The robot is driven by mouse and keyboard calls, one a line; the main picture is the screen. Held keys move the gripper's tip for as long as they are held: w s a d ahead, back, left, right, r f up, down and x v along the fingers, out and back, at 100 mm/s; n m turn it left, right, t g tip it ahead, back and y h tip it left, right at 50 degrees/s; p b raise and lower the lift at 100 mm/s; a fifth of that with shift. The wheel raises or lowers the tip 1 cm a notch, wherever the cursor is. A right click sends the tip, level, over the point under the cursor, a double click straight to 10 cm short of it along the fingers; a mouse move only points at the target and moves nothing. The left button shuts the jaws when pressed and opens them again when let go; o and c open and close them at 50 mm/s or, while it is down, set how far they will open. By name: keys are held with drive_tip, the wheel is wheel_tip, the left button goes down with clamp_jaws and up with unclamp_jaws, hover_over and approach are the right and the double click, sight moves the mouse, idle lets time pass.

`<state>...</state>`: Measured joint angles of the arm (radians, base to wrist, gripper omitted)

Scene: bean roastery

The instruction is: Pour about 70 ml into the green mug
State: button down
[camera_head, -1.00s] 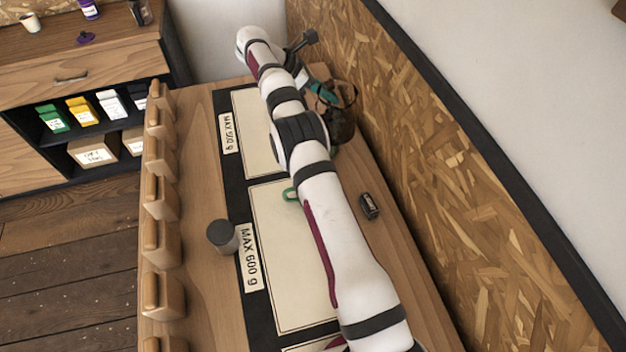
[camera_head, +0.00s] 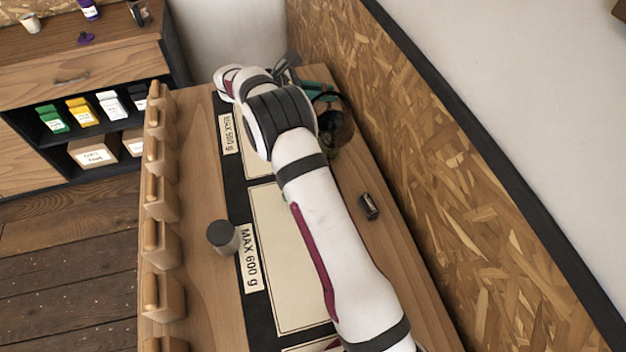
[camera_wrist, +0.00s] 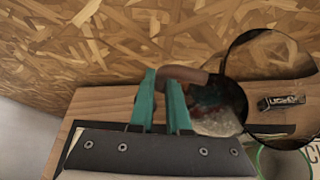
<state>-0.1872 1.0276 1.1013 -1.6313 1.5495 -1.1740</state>
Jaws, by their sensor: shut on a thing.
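My gripper (camera_wrist: 163,103) has teal fingers shut on the brown handle (camera_wrist: 184,74) of a clear glass jug (camera_wrist: 218,112). The jug also shows in the head view (camera_head: 337,132), at the far right end of the bench near the wall, partly behind my arm. Something dark shows inside the jug; its level and the exact tilt are unclear. A green ring (camera_wrist: 262,160), which looks like the green mug, is at the lower right of the wrist view, apart from my fingers. In the head view my arm hides nearly all of the mug. I see no stream.
A small dark labelled item (camera_head: 369,206) lies on the bench beside the chipboard wall (camera_head: 480,200). A grey-lidded canister (camera_head: 223,238) stands at the left edge of the pale mat (camera_head: 290,290). Wooden blocks line the bench's left edge.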

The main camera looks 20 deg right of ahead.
sight(318, 103)
drive_tip(key=shift+s+a+h, duration=0.2)
drive_tip(key=shift+a+h, duration=0.05)
drive_tip(key=shift+h, duration=0.05)
drive_tip(key=shift+s+a+r+m+t+h+b, duration=0.35)
drive_tip(key=shift+s+a+r+m+t+h, duration=0.2)
drive_tip(key=shift+s+h, duration=0.2)
drive_tip(key=shift+s+a+r+m+t+h+b, duration=0.1)
drive_tip(key=shift+s+r+m+t+h+b, duration=0.2)
drive_tip(key=shift+t+h, duration=0.2)
drive_tip(key=shift+s+a+m+h+b, duration=0.15)
drive_tip(key=shift+m+h+b, duration=0.1)
drive_tip(key=shift+h+b, duration=0.15)
drive_tip(key=shift+s+a+r+m+t+h+b, duration=0.2)
drive_tip(key=shift+s+r+m+t+h, duration=0.15)
drive_tip(key=shift+r+h, duration=0.3)
drive_tip(key=shift+s+a+r+m+t+h+b, duration=0.15)
drive_tip(key=shift+s+a+r+t+h+b, duration=0.1)
drive_tip(key=shift+r+t+h, duration=0.25)
drive_tip(key=shift+s+a+r+h+b, duration=0.1)
drive_tip(key=shift+s+r+h+b, duration=0.05)
drive_tip(key=shift+r+h+b, duration=0.2)
drive_tip(key=shift+s+a+r+t, duration=0.1)
drive_tip(key=shift+r+t, duration=0.15)
drive_tip(key=shift+t, duration=0.15)
drive_tip(key=shift+s+a+f+t+h+b, duration=0.3)
drive_tip(key=shift+s+a+f+h+b, duration=0.3)
drive_tip(key=shift+s+f+h+b, duration=0.3)
drive_tip(key=shift+w+b, duration=0.6)
drive_tip(key=shift+w, duration=0.1)
